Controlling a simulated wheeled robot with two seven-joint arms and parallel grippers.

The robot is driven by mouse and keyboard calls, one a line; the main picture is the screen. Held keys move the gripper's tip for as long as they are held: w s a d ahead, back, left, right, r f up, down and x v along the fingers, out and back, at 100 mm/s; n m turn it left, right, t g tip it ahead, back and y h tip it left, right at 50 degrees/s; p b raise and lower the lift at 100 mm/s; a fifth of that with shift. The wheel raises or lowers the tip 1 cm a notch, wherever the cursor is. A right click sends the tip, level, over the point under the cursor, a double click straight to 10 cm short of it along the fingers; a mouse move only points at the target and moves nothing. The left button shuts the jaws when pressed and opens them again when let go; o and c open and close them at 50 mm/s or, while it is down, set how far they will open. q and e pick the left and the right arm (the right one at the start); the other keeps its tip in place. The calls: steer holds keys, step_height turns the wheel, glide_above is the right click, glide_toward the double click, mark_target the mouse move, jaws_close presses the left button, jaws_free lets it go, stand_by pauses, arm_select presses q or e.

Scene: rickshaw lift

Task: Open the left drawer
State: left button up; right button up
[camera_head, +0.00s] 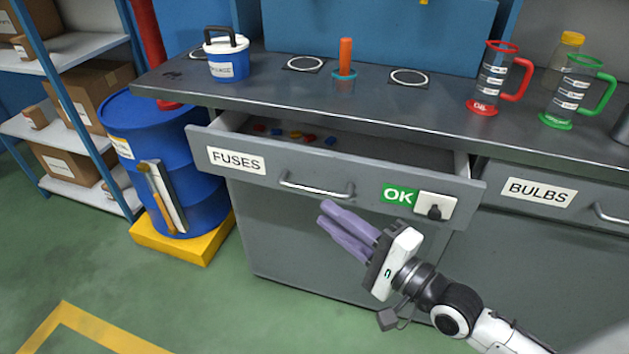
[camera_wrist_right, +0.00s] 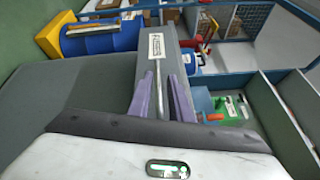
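The left drawer (camera_head: 320,168), labelled FUSES, is pulled partly out from the grey workbench; several small coloured pieces (camera_head: 290,134) show inside. Its metal bar handle (camera_head: 316,187) is on the front panel, left of the green OK sign (camera_head: 398,195). My right gripper (camera_head: 327,216) has purple fingers and is just below and in front of the handle. In the right wrist view, the fingers (camera_wrist_right: 160,82) are spread apart, with the drawer front and handle (camera_wrist_right: 159,88) beyond and between them. No contact with the handle can be seen. My left gripper is not in view.
The BULBS drawer (camera_head: 550,195) to the right is shut. Red (camera_head: 497,76) and green (camera_head: 575,92) handled jugs and a blue-white tub (camera_head: 226,58) stand on the worktop (camera_head: 380,108). A blue barrel (camera_head: 165,150) on a yellow base (camera_head: 180,241) stands left. Floor in front is clear.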

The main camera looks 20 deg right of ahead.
mark_target(318, 192)
steer(key=w+d+r+m+g+y+p, duration=0.1)
steer(key=d+r+m+g+p, duration=0.1)
steer(key=d+g+p, duration=0.15)
steer(key=x, duration=0.4)
steer(key=b+x, duration=0.1)
steer(key=x, duration=0.4)
steer(key=shift+d+f, duration=0.15)
steer(key=shift+d, duration=0.1)
steer(key=shift+w+a, duration=0.25)
steer(key=shift+w, duration=0.15)
steer(key=shift+f, duration=0.1)
jaws_close()
